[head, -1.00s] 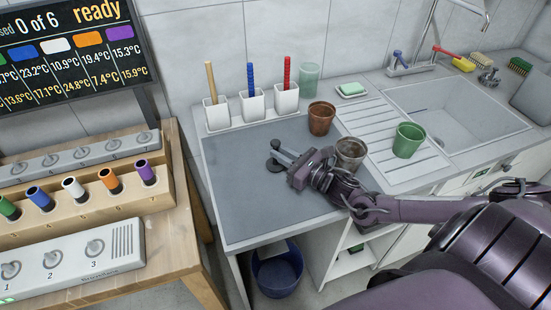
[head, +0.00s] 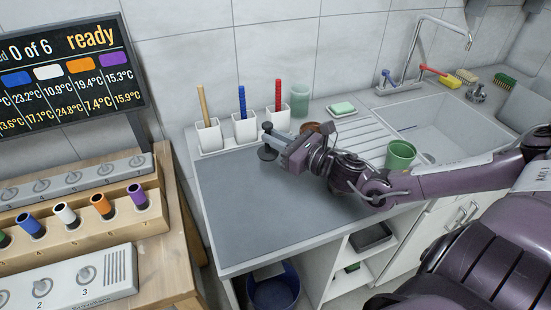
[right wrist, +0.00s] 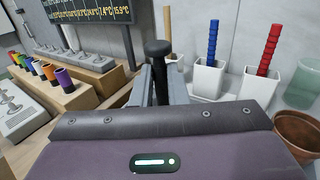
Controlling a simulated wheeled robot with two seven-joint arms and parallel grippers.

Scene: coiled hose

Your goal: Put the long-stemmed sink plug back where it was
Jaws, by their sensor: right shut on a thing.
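My right gripper (head: 272,140) is shut on the dark sink plug (head: 267,153), above the back part of the grey mat (head: 250,205). The plug's dark round end shows below the fingers in the head view. In the right wrist view the plug (right wrist: 157,48) shows a black rounded end and a dark stem between the grey fingers (right wrist: 158,85). The sink (head: 450,130) is at the back right, well apart from the plug. My left gripper is not in view.
Three white cups (head: 245,129) with coloured handles stand behind the gripper. A brown pot (head: 310,127) is partly hidden by my right arm. A green cup (head: 400,155) stands on the ribbed drainer (head: 360,133). The front of the mat is clear.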

